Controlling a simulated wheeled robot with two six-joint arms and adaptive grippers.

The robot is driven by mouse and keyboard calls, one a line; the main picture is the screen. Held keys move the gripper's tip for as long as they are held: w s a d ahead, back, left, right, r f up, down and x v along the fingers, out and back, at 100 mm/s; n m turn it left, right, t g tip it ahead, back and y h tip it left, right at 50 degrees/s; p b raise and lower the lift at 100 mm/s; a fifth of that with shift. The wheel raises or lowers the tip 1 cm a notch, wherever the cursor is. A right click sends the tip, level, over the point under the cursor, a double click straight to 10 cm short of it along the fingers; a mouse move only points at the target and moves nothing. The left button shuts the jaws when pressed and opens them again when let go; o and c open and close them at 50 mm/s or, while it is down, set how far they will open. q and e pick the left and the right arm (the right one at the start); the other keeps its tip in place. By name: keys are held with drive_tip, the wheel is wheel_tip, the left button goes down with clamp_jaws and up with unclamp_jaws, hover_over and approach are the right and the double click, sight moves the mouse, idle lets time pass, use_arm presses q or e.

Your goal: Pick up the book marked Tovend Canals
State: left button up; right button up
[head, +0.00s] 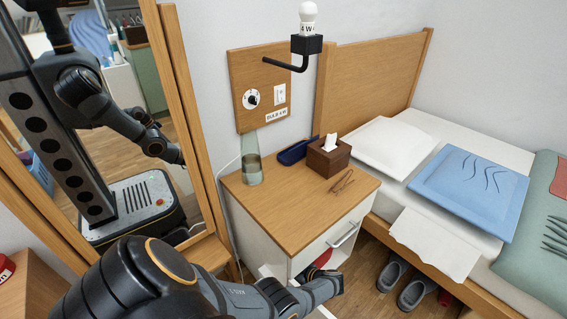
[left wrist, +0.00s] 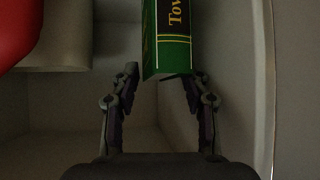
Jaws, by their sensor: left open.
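The green book (left wrist: 166,35) shows in the left wrist view, with gold letters "Tov" on a dark panel of its spine; the rest of the title is cut off by the top edge. My left gripper (left wrist: 160,75) is open, its fingertips at either side of the book's near end. I cannot tell whether a finger touches it. In the head view my left arm reaches to the lower front of the nightstand (head: 297,233), and its fingers and the book are hidden there. My right gripper is not seen directly.
A red thing (left wrist: 15,30) and a pale cylinder (left wrist: 62,40) stand left of the book inside the pale compartment. A side wall (left wrist: 263,90) is close on the right. On the nightstand top are a glass vase (head: 251,168) and a tissue box (head: 328,156).

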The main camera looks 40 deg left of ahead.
use_arm(q)
clamp_jaws()
drive_tip(key=shift+w+r, duration=0.1)
idle(0.6)
